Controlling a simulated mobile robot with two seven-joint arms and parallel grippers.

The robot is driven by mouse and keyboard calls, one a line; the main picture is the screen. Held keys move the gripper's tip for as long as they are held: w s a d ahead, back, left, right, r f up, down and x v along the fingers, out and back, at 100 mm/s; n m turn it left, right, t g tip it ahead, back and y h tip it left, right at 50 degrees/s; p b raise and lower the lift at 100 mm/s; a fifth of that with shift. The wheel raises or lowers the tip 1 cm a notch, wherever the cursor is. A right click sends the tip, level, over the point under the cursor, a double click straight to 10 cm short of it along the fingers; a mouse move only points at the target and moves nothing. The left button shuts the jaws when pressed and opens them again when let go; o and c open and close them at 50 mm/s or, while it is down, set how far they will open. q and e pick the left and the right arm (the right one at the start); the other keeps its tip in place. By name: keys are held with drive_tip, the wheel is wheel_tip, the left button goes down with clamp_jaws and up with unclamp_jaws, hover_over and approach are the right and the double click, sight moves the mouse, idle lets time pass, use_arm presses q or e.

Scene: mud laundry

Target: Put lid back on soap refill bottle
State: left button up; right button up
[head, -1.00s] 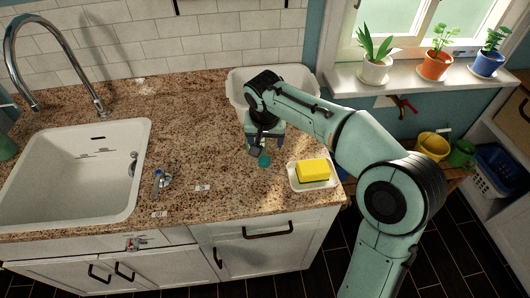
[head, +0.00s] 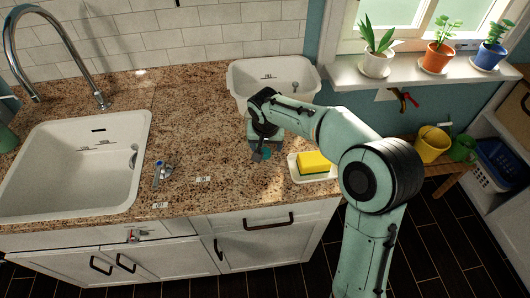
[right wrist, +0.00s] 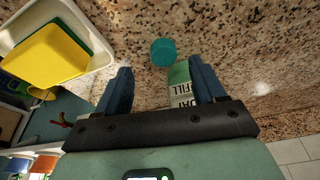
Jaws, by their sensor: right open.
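My right gripper (head: 260,154) is over the counter, pointing down, between the white basin and the sponge dish. In the right wrist view its two blue fingers (right wrist: 160,88) are open. The lid (head: 267,154) also shows in the head view beside the fingertips. My left gripper is not in view.
A yellow and green sponge (head: 314,162) lies in a white dish (head: 296,174) right of the gripper. A white basin (head: 240,85) stands behind it. A small blue and grey item (head: 159,171) lies near the sink (head: 70,170). The granite counter between is mostly clear.

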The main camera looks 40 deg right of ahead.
sight(265, 152)
drive_tip(key=x, duration=0.5)
drive_tip(key=shift+w, duration=0.4)
drive_tip(key=shift+c, duration=0.3)
drive_tip(key=c, duration=1.1)
